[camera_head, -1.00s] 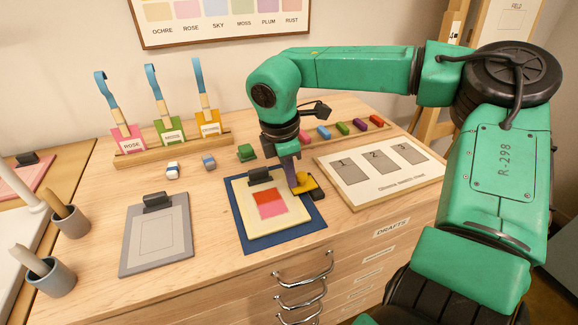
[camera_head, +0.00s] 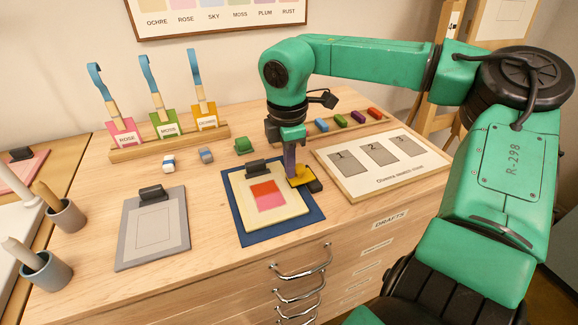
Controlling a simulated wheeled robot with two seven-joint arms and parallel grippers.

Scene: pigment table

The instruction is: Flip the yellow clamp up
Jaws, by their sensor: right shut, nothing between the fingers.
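The yellow clamp (camera_head: 303,175) is at the right edge of a blue board (camera_head: 310,218) that carries a cream sheet with a red and pink square (camera_head: 266,196). A black part (camera_head: 316,186) sits at its right side. My right gripper (camera_head: 290,176) comes down from above. It is shut and empty, with its tips at the clamp's left side, touching it or very close. The fingers hide part of the clamp, and its exact tilt is too small to tell. My left gripper is not in view.
A black clip (camera_head: 257,167) holds the sheet's top edge. A grey clipboard (camera_head: 152,232) lies to the left. A numbered board (camera_head: 350,190) lies to the right, with coloured blocks (camera_head: 340,121) behind it. A tag rack (camera_head: 170,144) stands at the back left.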

